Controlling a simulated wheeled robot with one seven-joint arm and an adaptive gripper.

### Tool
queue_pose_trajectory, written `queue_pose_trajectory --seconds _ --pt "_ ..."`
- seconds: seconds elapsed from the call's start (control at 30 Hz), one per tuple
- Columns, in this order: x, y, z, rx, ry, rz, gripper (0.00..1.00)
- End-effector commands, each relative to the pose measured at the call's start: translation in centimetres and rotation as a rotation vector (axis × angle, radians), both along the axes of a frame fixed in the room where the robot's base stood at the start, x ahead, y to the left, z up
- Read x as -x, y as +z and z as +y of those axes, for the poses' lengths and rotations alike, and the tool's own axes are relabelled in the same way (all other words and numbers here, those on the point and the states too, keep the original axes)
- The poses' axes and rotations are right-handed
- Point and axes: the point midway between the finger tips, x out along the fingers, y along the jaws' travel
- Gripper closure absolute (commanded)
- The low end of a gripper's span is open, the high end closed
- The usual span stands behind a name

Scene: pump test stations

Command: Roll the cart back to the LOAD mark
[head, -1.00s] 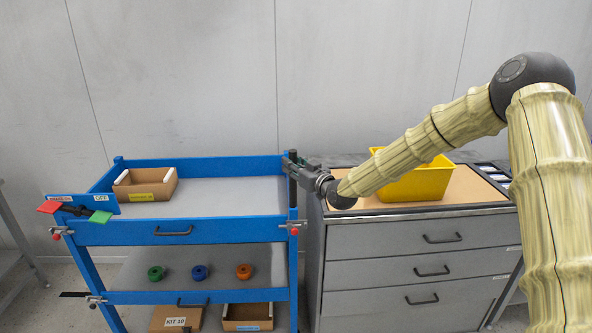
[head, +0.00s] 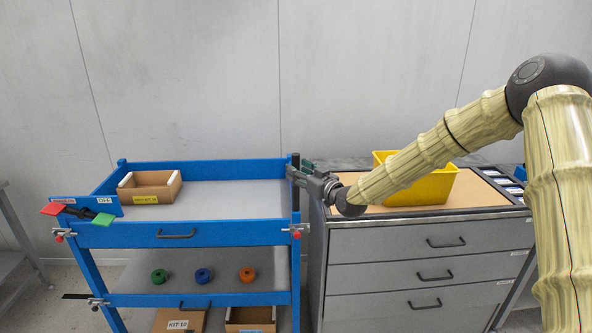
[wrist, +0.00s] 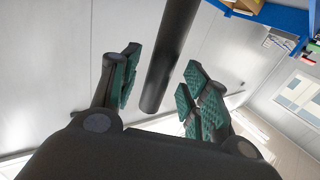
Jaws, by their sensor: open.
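The blue cart (head: 230,233) stands at left in the head view, with a grey top, a lower shelf and a black upright post (head: 295,190) at its right end. My gripper (head: 300,171) is at the upper part of that post. In the wrist view the post (wrist: 170,55) runs between the open green-padded fingers, with gaps on both sides. I see no readable LOAD mark on the floor.
An open carton (head: 150,187) sits on the cart top. Green, blue and orange round parts (head: 203,275) sit on its shelf. A grey drawer cabinet (head: 425,270) stands close to the cart's right, carrying a yellow bin (head: 437,189). A red-green lever (head: 80,213) is at the cart's left.

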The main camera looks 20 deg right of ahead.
Motion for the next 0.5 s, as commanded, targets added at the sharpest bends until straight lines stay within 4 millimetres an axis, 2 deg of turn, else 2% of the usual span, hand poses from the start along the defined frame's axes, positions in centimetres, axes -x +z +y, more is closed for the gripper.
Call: queue_pose_trajectory --seconds 0.3,0.5 --pt "5.4 0.1 -2.4 -0.002 -0.002 0.0 0.54" --pt "7.8 0.0 -3.3 -0.002 -0.001 0.001 0.54"
